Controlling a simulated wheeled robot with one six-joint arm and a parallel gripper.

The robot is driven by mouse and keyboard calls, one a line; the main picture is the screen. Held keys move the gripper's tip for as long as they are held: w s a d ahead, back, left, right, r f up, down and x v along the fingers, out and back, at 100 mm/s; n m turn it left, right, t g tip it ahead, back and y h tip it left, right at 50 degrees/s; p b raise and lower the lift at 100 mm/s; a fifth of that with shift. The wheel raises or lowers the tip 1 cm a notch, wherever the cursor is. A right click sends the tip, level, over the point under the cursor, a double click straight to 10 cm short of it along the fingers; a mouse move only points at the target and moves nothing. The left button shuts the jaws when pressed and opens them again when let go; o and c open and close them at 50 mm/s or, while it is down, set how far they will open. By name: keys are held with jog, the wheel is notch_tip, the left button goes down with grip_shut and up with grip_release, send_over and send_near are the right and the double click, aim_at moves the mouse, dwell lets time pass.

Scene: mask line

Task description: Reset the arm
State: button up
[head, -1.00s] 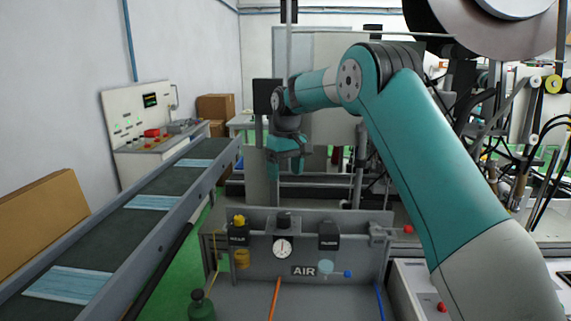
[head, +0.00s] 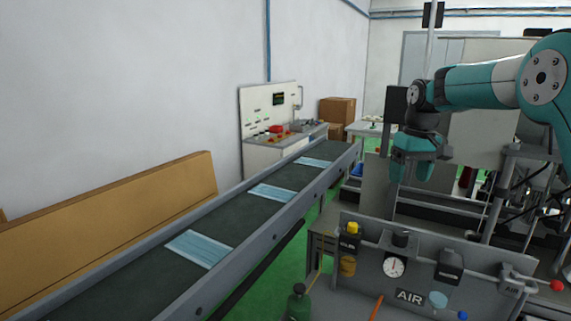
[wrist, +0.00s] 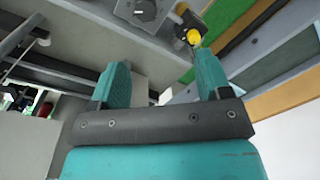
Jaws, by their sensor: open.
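My teal and grey arm comes in from the right of the head view. My gripper (head: 411,172) hangs fingers-down at its end, above and behind the air panel (head: 425,268). In the wrist view its two teal fingers (wrist: 163,84) stand wide apart with nothing between them. The gripper is open and empty. Nothing touches the fingers in either view.
A conveyor (head: 120,280) runs along the left with several blue masks (head: 200,248) lying flat on it. A control console (head: 272,125) and cardboard boxes (head: 337,112) stand at the back. A green bottle (head: 298,301) stands left of the panel. Machinery fills the right.

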jog(key=s+a+r+n+y, duration=0.1)
jog(key=s+a+n, duration=0.1)
jog(key=s+a, duration=0.8)
jog(key=s+a+r+n+y, duration=0.15)
jog(key=s+a, duration=0.45)
jog(key=s, duration=0.8)
jog(key=s+a+f, duration=0.1)
jog(key=s+f, duration=0.1)
jog(key=s, duration=0.4)
jog(key=s+a+f+n, duration=0.1)
jog(key=s+a+f, duration=0.1)
jog(key=s, duration=0.5)
jog(key=shift+s+y, duration=0.15)
jog(key=shift+y, duration=0.3)
